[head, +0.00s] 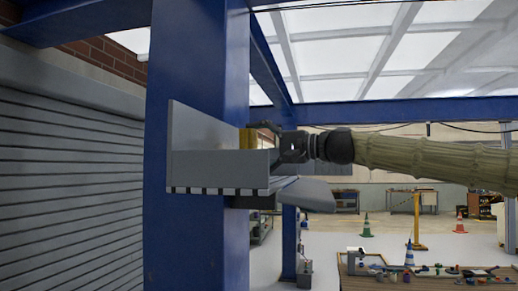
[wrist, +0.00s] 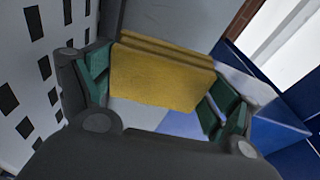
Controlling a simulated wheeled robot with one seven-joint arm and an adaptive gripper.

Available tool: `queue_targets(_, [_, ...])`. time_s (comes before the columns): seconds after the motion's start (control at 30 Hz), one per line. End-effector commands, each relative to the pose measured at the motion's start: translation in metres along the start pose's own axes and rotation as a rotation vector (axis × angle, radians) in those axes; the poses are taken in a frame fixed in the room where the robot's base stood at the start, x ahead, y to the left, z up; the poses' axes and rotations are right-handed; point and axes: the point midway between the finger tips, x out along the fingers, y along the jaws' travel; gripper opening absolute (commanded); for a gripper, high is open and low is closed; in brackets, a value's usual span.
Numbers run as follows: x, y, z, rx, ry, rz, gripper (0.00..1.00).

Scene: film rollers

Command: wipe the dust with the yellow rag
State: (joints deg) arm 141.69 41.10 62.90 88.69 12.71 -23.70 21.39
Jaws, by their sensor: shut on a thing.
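The yellow rag (head: 247,138) is at the far end of my gripper (head: 268,133), just above the grey metal tray (head: 220,163) fixed at the blue column. In the wrist view the rag (wrist: 160,75) looks like a folded, thick block. It spans between the two green-padded fingers, which are shut on it. A pale surface shows beneath the rag, but I cannot tell whether the rag touches it. The tray's front wall hides part of its inside in the head view. I cannot make out any dust in either view.
The blue column (head: 195,240) stands directly behind the tray, with a rolling shutter (head: 70,180) to the left. A grey curved part (head: 305,194) juts out right of the tray. A cluttered table (head: 430,280) and traffic cones stand at lower right. Open floor lies beyond.

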Motion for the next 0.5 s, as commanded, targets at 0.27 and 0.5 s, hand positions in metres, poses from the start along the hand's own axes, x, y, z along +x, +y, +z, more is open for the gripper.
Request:
queue_targets(0.27, [0.020,0.000,0.003,-0.001,0.000,0.001,0.70])
queue_targets(0.5, [0.041,0.000,0.006,0.000,0.000,0.001,0.70])
